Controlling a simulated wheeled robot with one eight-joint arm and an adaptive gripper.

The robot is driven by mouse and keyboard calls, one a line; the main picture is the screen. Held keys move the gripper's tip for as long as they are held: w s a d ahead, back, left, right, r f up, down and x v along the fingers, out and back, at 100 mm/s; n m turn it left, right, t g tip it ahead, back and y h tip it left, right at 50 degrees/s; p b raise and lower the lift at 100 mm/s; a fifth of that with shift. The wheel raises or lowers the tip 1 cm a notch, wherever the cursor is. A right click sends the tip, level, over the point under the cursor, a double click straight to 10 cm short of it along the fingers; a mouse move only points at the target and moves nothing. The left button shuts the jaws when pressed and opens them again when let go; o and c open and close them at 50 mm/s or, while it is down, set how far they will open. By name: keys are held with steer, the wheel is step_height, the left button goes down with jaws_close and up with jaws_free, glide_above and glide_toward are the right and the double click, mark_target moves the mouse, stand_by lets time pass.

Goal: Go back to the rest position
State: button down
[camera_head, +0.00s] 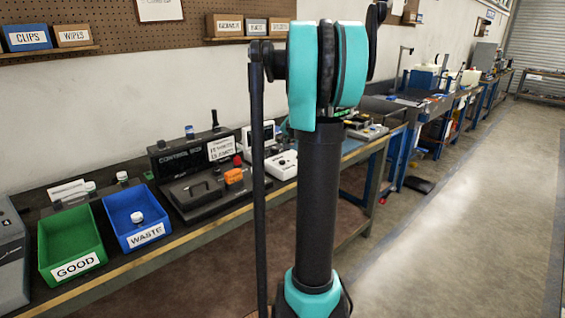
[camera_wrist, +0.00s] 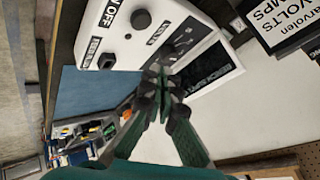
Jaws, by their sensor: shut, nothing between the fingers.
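My gripper (camera_wrist: 165,78) shows in the wrist view with its fingers together and nothing between them. It is in front of a white control box with black knobs (camera_wrist: 130,27) and a dark display panel (camera_wrist: 208,70). I cannot tell whether the fingertips touch the box. In the head view my arm stands upright in the middle and hides part of the bench; my gripper cannot be made out there.
A green GOOD bin (camera_head: 44,245) and a blue WASTE bin (camera_head: 118,220) holding a white-capped jar (camera_head: 137,217) stand on the bench at left. A black case (camera_head: 178,158) and an orange item (camera_head: 234,176) are beside them. The floor (camera_head: 480,220) at right is clear.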

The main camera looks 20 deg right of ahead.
steer(key=s+a+f+n+g, duration=0.1)
steer(key=s+a+f+n, duration=0.15)
steer(key=s+a, duration=0.3)
steer(key=s+a+f+n+g+y, duration=0.1)
steer(key=s+a+f, duration=0.2)
steer(key=s+a, duration=0.25)
steer(key=s+a+f+n+g, duration=0.1)
steer(key=s+a+f+n, duration=0.15)
steer(key=s+a, duration=0.35)
steer(key=s+a+f+n+g, duration=0.1)
steer(key=s+f, duration=0.3)
steer(key=s, duration=0.5)
steer(key=s+a+f+n, duration=0.2)
steer(key=s+f, duration=0.3)
steer(key=s, duration=0.4)
steer(key=shift+s+a+f+n+g, duration=0.2)
steer(key=shift+a+n+g, duration=0.15)
steer(key=shift+a, duration=0.5)
